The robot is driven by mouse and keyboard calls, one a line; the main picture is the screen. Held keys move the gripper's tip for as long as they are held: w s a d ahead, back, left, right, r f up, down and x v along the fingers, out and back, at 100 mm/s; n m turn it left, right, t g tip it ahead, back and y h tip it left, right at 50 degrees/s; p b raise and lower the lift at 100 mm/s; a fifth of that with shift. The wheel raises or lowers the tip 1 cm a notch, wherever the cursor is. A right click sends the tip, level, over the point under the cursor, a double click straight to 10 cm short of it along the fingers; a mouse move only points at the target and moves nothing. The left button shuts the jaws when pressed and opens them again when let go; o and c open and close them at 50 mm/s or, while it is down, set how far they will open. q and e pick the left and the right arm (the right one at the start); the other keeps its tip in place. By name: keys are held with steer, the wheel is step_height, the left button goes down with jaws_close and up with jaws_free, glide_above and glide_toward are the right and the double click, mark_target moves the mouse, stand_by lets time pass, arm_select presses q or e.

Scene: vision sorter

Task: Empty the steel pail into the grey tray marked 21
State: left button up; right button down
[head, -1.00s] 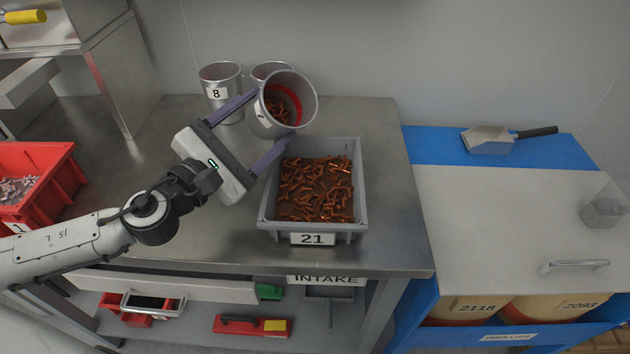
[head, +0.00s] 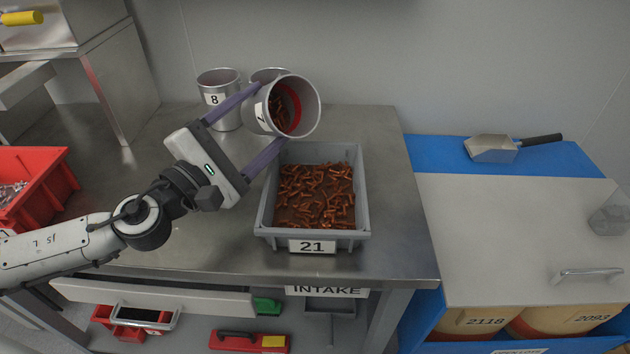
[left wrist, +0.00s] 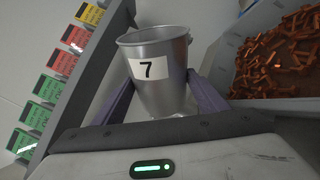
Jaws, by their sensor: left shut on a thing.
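The steel pail (head: 262,112), marked 7, is held in my left gripper (head: 262,126), whose two purple fingers are shut on its sides. The pail is tilted, its mouth turned toward the right and the front, above the back edge of the tray. Copper-coloured pieces and a red band show inside it. The pail also shows in the left wrist view (left wrist: 165,95) between the fingers. The grey tray (head: 312,233), marked 21, stands on the steel bench and holds many copper-coloured pieces. My right gripper is not in view.
A pail marked 8 (head: 221,88) and another pail (head: 268,75) stand behind the held one. A red bin (head: 45,190) is at the left. A scoop (head: 492,148) lies on the blue surface at right. The bench (head: 390,200) is bare right of the tray.

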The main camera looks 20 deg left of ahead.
mark_target(267, 128)
arm_select(q)
steer(key=shift+m+b, duration=0.6)
steer(key=shift+b, duration=0.1)
steer(key=shift+d+f+m+h+b, duration=0.15)
steer(key=shift+m+h+b, duration=0.25)
steer(key=shift+m+b, duration=0.3)
steer(key=shift+s+d+r+m+p, duration=0.3)
steer(key=shift+d+r+m+p, duration=0.15)
steer(key=shift+m, duration=0.25)
steer(key=shift+s+d+r+m+h, duration=0.2)
steer(key=shift+m+h, duration=0.1)
steer(key=shift+h, duration=0.1)
steer(key=shift+f+m+t, duration=0.2)
steer(key=shift+m+t, duration=0.1)
steer(key=shift+m, duration=0.2)
steer(key=shift+d+m, duration=0.15)
steer(key=shift+m, duration=0.35)
steer(key=shift+s+d+r+m+h, duration=0.15)
steer(key=shift+r+m+h, duration=0.1)
steer(key=shift+m+h, duration=0.25)
stand_by(0.3)
steer(key=shift+d+r+m, duration=0.15)
steer(key=shift+m, duration=0.45)
steer(key=shift+s+d+f+m, duration=0.15)
steer(key=shift+f+m, duration=0.05)
steer(key=shift+m, duration=0.3)
